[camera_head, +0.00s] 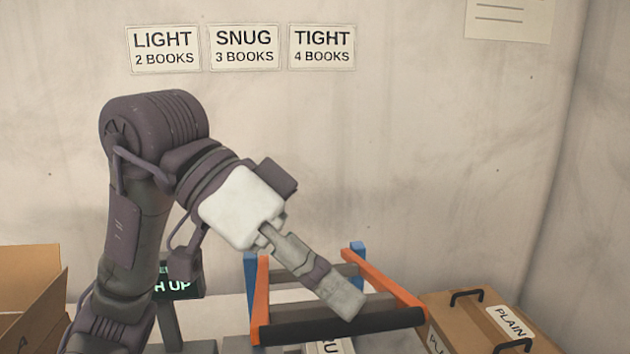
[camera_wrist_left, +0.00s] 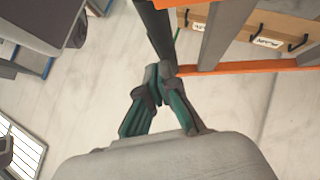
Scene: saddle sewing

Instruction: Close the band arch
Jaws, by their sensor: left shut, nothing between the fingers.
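The band arch (camera_head: 383,277) has two orange side arms joined by a dark bar (camera_head: 300,330) at the front, with blue posts (camera_head: 358,258) behind. The bar sits low, toward the bottom of the head view. My left gripper (camera_head: 347,303) is shut and empty, its fingertips overlapping the bar in the head view. In the left wrist view the closed fingertips (camera_wrist_left: 163,72) are at the end of the dark bar (camera_wrist_left: 154,30), close to an orange arm (camera_wrist_left: 240,67); whether they touch is unclear. My right gripper is not in view.
A cardboard box labelled PLAIN (camera_head: 480,310) with black handles stands right of the arch. An open cardboard box (camera_head: 30,300) is at the left edge. A dark display (camera_head: 178,281) with green letters stands behind my left arm. Wall signs (camera_head: 243,47) hang above.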

